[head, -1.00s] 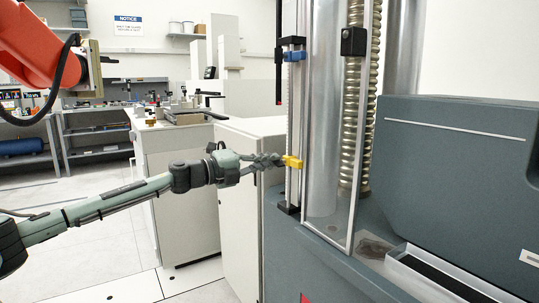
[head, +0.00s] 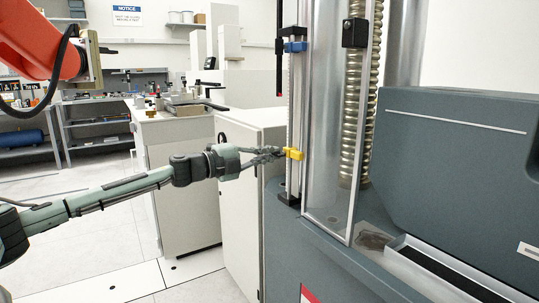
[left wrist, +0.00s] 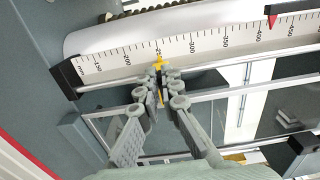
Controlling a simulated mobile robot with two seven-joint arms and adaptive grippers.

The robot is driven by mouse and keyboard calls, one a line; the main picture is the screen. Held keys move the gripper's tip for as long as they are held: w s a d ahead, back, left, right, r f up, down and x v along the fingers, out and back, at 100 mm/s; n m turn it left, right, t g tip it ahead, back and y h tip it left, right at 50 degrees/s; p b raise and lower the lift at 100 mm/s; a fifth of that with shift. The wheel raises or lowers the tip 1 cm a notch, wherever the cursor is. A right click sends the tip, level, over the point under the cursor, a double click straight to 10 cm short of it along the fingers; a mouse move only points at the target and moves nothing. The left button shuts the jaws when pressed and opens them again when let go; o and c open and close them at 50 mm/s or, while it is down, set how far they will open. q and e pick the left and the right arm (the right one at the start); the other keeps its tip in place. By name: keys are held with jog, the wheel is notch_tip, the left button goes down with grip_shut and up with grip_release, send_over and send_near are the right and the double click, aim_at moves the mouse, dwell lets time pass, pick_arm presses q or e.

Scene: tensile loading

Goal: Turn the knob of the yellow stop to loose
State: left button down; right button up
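The yellow stop (head: 293,153) sits on the vertical scale rail at the left of the testing machine. It also shows in the left wrist view (left wrist: 158,62), on the edge of the white scale. My left gripper (head: 277,154) reaches it from the left, level with it. In the left wrist view the fingertips (left wrist: 160,75) come close together at the stop, with a thin yellow part between them. The knob itself is mostly hidden by the fingers, and its turn angle cannot be read. My right gripper is not in view.
A blue stop (head: 295,46) and a black block sit higher on the rail. A clear guard panel (head: 325,120) stands right beside the rail. A red pointer (left wrist: 271,20) shows by the scale. White cabinets (head: 250,190) stand behind my left arm.

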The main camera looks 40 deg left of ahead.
pick_arm(q)
jog(key=c, duration=1.7)
grip_release()
jog(key=shift+v, duration=3.7)
